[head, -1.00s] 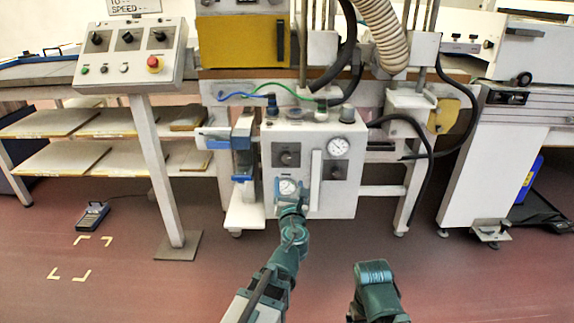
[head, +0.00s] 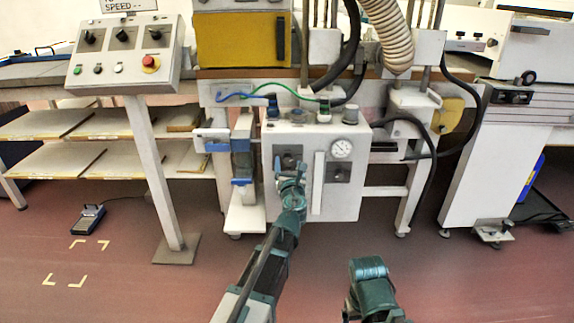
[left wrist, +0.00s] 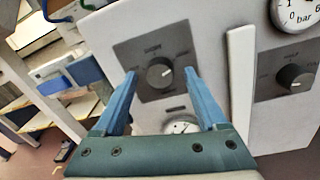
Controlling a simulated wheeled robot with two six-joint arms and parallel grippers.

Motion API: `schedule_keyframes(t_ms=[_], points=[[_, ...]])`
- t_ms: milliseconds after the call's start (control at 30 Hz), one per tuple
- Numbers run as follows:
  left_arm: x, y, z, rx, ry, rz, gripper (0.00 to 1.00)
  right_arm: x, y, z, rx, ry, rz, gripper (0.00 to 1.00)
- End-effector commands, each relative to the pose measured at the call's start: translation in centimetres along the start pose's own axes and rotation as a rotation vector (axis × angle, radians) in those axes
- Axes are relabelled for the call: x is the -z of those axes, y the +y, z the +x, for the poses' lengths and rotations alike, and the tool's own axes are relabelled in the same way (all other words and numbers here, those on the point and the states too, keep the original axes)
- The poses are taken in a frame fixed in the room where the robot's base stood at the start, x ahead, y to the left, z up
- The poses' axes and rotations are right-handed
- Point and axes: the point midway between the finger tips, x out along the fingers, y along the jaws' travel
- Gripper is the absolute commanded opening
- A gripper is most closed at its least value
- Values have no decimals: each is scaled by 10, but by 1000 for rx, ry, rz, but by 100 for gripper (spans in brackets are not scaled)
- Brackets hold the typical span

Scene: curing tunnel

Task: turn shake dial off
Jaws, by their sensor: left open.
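Two dark dial plates with round black knobs are on the front of the white machine box (head: 268,205). The left dial (head: 288,158) also shows in the left wrist view (left wrist: 160,72); a light mark lies on the right part of its knob. The right dial (head: 338,172) also shows in the left wrist view (left wrist: 294,76). My left gripper (head: 290,165) is open in front of the left dial. In the left wrist view, its blue fingers (left wrist: 160,75) appear either side of the knob; I cannot tell whether they touch it.
A white vertical bar (head: 318,183) stands between the dials. Blue and green hoses run above the box. A control pedestal (head: 126,55) is at the left.

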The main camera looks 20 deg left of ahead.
Motion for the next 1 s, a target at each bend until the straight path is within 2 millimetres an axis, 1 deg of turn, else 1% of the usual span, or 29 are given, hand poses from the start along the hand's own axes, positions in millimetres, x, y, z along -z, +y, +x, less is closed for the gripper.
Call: schedule_keyframes(t_ms=[133,167,200,267,400,467,500,567,833,1000], points=[[0,0,0,0,0,0,74,0,0,0,0,0,0,88],[0,0,0,0,0,0,71,0,0,0,0,0,0,88],[0,0,0,0,0,0,64,0,0,0,0,0,0,88],[0,0,0,0,0,0,53,0,0,0,0,0,0,88],[0,0,-1,0,0,0,28,0,0,0,0,0,0,88],[0,0,-1,0,0,0,17,0,0,0,0,0,0,88],[0,0,-1,0,0,0,10,0,0,0,0,0,0,88],[0,0,-1,0,0,0,0,0,0,0,0,0,0,88],[0,0,-1,0,1,-18,0,0,0,0,0,0,0,88],[0,0,-1,1,6,-91,0,0,0,-2,0,0,0,88]])
